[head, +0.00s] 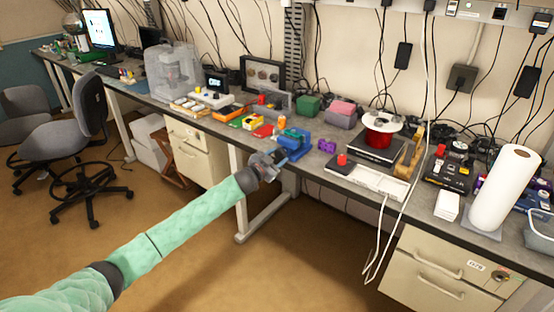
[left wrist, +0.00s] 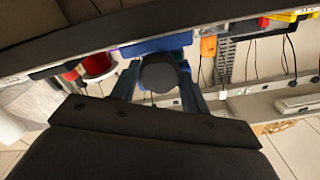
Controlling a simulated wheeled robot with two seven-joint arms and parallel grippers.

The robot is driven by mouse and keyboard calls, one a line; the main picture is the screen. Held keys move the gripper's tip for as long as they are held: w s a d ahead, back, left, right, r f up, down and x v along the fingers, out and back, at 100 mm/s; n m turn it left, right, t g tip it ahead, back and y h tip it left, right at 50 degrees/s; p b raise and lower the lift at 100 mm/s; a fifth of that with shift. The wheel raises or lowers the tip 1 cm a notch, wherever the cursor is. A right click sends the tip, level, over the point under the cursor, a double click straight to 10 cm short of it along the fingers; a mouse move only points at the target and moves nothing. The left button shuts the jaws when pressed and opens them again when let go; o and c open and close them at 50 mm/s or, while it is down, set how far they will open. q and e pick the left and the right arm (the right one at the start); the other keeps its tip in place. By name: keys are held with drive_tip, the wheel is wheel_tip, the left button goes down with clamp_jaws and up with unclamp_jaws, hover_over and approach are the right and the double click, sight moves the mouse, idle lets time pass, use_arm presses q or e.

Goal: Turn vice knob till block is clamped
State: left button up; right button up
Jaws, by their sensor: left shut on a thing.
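The blue vice (head: 294,141) stands at the front edge of the bench, and part of its blue body (left wrist: 155,46) shows in the left wrist view. Its dark round knob (left wrist: 160,75) faces me there. My left gripper (head: 279,157) reaches the front of the vice. In the left wrist view its fingers (left wrist: 160,84) lie on either side of the knob, shut on it. A small orange piece (head: 282,121) shows just behind the vice; I cannot tell whether it is the block or whether the jaws touch it. My right gripper is not in view.
A purple part (head: 326,146) and a white tray-like board (head: 368,182) lie right of the vice. Red, yellow and green pieces lie left of the vice.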

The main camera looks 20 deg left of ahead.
use_arm(q)
drive_tip(key=shift+m, duration=1.4)
drive_tip(key=m, duration=0.3)
drive_tip(key=shift+m+b, duration=0.3)
drive_tip(key=shift+b, duration=0.1)
drive_tip(key=m, duration=0.4)
drive_tip(key=shift+m, duration=0.3)
drive_tip(key=m, duration=0.7)
drive_tip(key=shift+m, duration=1.6)
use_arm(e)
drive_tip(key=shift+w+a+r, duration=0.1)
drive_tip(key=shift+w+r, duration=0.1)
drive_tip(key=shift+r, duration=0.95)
use_arm(q)
drive_tip(key=shift+r, duration=0.1)
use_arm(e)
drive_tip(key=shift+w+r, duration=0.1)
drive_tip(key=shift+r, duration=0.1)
